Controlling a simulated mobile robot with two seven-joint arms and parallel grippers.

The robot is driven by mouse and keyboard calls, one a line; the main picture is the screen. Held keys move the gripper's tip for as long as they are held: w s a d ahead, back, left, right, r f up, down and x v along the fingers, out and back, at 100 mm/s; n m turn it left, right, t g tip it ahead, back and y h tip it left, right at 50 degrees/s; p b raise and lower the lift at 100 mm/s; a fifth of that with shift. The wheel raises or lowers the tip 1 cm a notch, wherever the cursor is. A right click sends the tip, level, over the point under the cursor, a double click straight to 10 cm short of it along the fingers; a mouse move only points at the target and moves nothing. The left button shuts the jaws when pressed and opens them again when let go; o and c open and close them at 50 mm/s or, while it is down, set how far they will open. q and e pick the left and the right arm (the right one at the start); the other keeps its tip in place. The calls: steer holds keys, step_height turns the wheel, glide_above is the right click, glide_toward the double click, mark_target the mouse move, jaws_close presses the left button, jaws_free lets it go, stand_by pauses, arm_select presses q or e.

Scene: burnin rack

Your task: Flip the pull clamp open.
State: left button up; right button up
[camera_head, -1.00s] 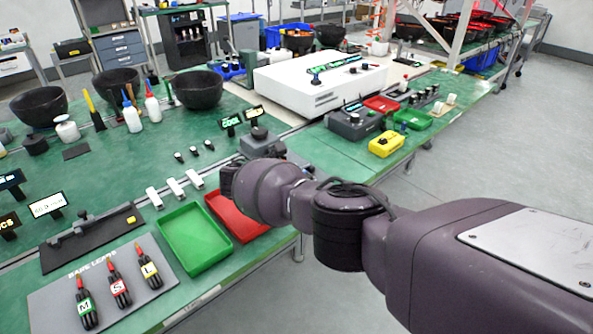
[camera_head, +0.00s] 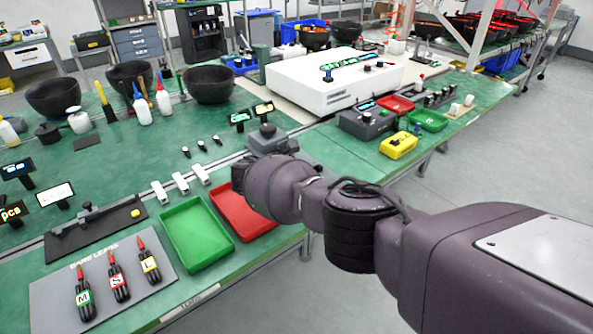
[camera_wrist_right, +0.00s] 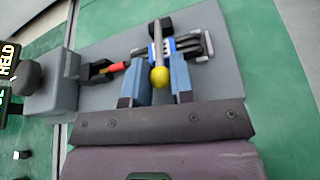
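In the right wrist view a grey fixture plate (camera_wrist_right: 92,130) carries a metal lever with a yellow ball knob (camera_wrist_right: 159,78). Behind the knob sits a clamp mechanism (camera_wrist_right: 185,46) with blue, black and metal parts. A smaller black part with a red tip (camera_wrist_right: 115,67) lies to its left. I cannot tell for sure which one is the pull clamp. My right gripper (camera_wrist_right: 161,82) is open, its two blue fingers on either side of the yellow knob. Contact is not clear. In the head view my right forearm hides the gripper and most of the fixture (camera_head: 266,139). My left gripper is not in view.
A grey block (camera_wrist_right: 52,92) stands left of the clamp. In the head view a green tray (camera_head: 196,235) and a red tray (camera_head: 242,212) lie near my wrist. A large white box (camera_head: 335,85) stands behind, and a yellow box (camera_head: 398,146) to the right.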

jaws_close()
steer(key=shift+r, duration=0.1)
